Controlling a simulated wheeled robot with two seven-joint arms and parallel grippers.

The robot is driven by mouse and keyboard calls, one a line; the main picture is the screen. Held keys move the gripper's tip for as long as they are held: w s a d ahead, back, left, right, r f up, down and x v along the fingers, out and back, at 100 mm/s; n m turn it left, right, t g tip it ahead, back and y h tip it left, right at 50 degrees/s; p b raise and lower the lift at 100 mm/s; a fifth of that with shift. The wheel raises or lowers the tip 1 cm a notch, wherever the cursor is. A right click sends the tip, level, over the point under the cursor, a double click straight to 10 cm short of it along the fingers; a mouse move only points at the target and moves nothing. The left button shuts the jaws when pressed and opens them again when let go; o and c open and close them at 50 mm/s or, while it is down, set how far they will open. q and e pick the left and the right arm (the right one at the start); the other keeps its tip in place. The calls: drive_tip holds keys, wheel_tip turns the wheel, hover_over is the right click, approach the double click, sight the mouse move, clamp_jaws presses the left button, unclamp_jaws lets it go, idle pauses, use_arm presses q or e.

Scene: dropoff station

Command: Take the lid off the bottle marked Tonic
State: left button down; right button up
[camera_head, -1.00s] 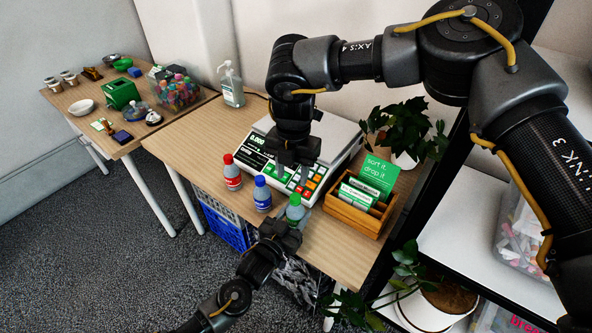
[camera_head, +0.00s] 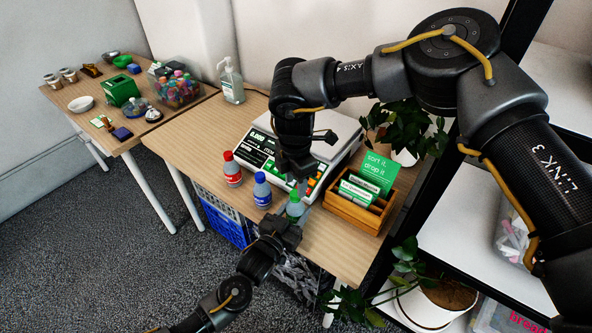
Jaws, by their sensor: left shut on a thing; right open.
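Three small bottles stand in a row near the front edge of the wooden table: a red-capped bottle (camera_head: 232,170), a blue bottle (camera_head: 262,191) and a green bottle (camera_head: 295,209). Their labels are too small to read, so I cannot tell which is marked Tonic. My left gripper (camera_head: 284,230) comes from the front and is shut on the green bottle, low on its body, which it partly hides. The green bottle stands upright with its cap on. My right gripper (camera_head: 297,181) is open, pointing down just above the green cap; I cannot tell whether it touches it.
A white scale (camera_head: 325,135) with a keypad stands behind the bottles. A wooden card box (camera_head: 360,208) with green cards is to the right, and a plant (camera_head: 408,130) behind it. A pump bottle (camera_head: 232,84) stands at the back. The table's left part (camera_head: 190,135) is clear.

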sight(295, 194)
drive_tip(key=shift+f, duration=1.7)
clamp_jaws()
drive_tip(key=n, duration=0.7)
drive_tip(key=shift+n, duration=0.4)
drive_tip(key=n, duration=0.5)
drive_tip(key=shift+n, duration=0.3)
drive_tip(key=shift+a+r, duration=0.1)
drive_tip(key=shift+r, duration=0.15)
